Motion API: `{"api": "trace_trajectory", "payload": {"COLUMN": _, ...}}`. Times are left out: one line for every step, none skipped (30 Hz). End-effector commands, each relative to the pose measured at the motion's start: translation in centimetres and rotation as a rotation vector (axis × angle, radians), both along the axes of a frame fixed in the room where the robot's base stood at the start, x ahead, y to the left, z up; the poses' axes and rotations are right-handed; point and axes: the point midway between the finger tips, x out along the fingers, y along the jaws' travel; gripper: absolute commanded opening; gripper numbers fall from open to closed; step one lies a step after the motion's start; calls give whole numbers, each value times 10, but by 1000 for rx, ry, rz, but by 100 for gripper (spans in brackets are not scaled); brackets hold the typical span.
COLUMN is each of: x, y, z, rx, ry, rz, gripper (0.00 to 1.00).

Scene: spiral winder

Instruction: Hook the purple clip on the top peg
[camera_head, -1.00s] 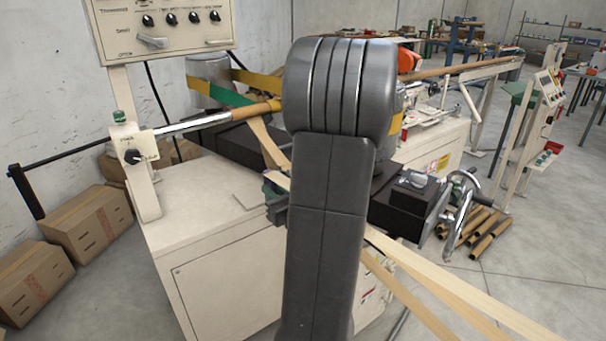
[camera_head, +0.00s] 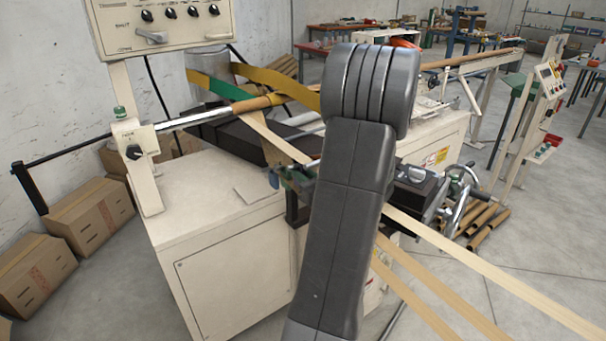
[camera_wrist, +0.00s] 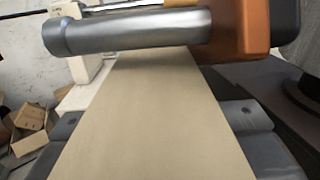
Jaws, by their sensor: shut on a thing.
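No purple clip and no top peg can be made out in either view. In the head view my arm covers my gripper. In the wrist view two dark grey parts, which look like the fingers of my gripper (camera_wrist: 155,118), show on either side of a wide tan strip (camera_wrist: 145,110). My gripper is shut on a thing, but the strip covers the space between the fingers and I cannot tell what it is. A silver cylinder (camera_wrist: 125,32) with an orange-brown block (camera_wrist: 236,28) at its right end lies across the top of the wrist view.
The cream winder (camera_head: 225,265) fills the middle of the head view, with its silver mandrel (camera_head: 195,116) at the left. Tan strips (camera_head: 480,265) stretch to the lower right. Green (camera_head: 212,83) and yellow (camera_head: 275,82) strips cross behind. Cardboard boxes (camera_head: 90,213) stand at the left.

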Motion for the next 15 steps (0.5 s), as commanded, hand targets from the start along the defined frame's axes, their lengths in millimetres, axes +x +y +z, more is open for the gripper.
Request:
{"api": "trace_trajectory", "payload": {"x": 0, "y": 0, "z": -3, "rx": 0, "ry": 0, "rz": 0, "gripper": 0}}
{"api": "trace_trajectory", "payload": {"x": 0, "y": 0, "z": -4, "rx": 0, "ry": 0, "rz": 0, "gripper": 0}}
{"api": "trace_trajectory", "payload": {"x": 0, "y": 0, "z": -6, "rx": 0, "ry": 0, "rz": 0, "gripper": 0}}
{"api": "trace_trajectory", "payload": {"x": 0, "y": 0, "z": -6, "rx": 0, "ry": 0, "rz": 0, "gripper": 0}}
{"api": "trace_trajectory", "payload": {"x": 0, "y": 0, "z": -5, "rx": 0, "ry": 0, "rz": 0, "gripper": 18}}
{"api": "trace_trajectory", "payload": {"x": 0, "y": 0, "z": -5, "rx": 0, "ry": 0, "rz": 0, "gripper": 26}}
{"api": "trace_trajectory", "payload": {"x": 0, "y": 0, "z": -4, "rx": 0, "ry": 0, "rz": 0, "gripper": 32}}
{"api": "trace_trajectory", "payload": {"x": 0, "y": 0, "z": -4, "rx": 0, "ry": 0, "rz": 0, "gripper": 36}}
{"api": "trace_trajectory", "payload": {"x": 0, "y": 0, "z": -4, "rx": 0, "ry": 0, "rz": -1, "gripper": 36}}
{"api": "trace_trajectory", "payload": {"x": 0, "y": 0, "z": -4, "rx": 0, "ry": 0, "rz": -1, "gripper": 36}}
{"api": "trace_trajectory", "payload": {"x": 0, "y": 0, "z": -4, "rx": 0, "ry": 0, "rz": -2, "gripper": 36}}
{"api": "trace_trajectory", "payload": {"x": 0, "y": 0, "z": -4, "rx": 1, "ry": -1, "rz": -2, "gripper": 36}}
{"api": "trace_trajectory", "payload": {"x": 0, "y": -1, "z": -4, "rx": 1, "ry": -1, "rz": -2, "gripper": 36}}
{"api": "trace_trajectory", "payload": {"x": 1, "y": -1, "z": -4, "rx": 1, "ry": -1, "rz": -3, "gripper": 36}}
{"api": "trace_trajectory", "payload": {"x": 1, "y": -1, "z": -4, "rx": 0, "ry": -1, "rz": -3, "gripper": 36}}
